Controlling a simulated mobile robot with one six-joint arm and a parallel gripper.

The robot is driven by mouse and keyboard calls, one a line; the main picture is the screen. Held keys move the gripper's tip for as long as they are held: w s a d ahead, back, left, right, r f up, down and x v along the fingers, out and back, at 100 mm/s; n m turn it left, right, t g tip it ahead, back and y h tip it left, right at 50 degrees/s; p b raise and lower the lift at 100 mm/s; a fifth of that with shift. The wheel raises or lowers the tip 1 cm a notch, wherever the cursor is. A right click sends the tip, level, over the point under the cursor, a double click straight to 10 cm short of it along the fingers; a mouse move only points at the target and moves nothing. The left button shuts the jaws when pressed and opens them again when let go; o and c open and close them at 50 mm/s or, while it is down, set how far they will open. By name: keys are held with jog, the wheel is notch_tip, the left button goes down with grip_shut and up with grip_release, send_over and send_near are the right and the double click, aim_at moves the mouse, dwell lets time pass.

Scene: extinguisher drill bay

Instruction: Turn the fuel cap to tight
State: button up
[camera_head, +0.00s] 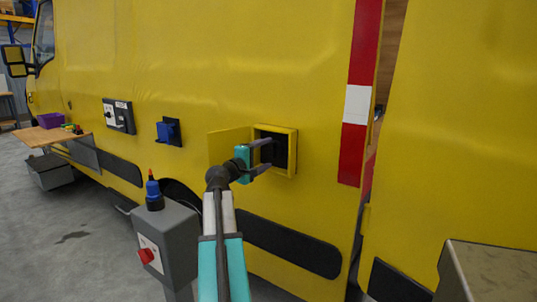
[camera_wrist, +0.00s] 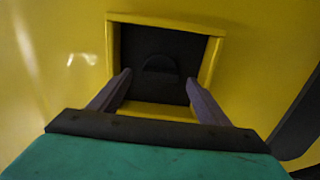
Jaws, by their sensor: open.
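The fuel cap (camera_wrist: 159,66) shows in the wrist view as a dark rounded shape with a raised grip, inside a dark recess framed in yellow (camera_wrist: 113,52). The recess frame also shows in the head view (camera_head: 292,168), in the side of the yellow vehicle, with its flap (camera_head: 224,147) swung open to the left. My gripper (camera_head: 262,156) is open and empty, in front of the recess. In the wrist view its two fingers (camera_wrist: 160,82) point at the lower part of the opening, one on each side, apart from the cap. The cap's turn marking is too dark to read.
A grey post (camera_head: 178,245) with a red knob (camera_head: 146,256) and a blue-and-black bottle-shaped item (camera_head: 154,192) stands left of my arm. A blue socket (camera_head: 165,133) and a switch panel (camera_head: 118,115) are on the vehicle's side. A grey box (camera_head: 490,275) is at lower right.

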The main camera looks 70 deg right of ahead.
jog(key=v, duration=1)
jog(key=shift+w+a, duration=0.15)
dwell(0.4)
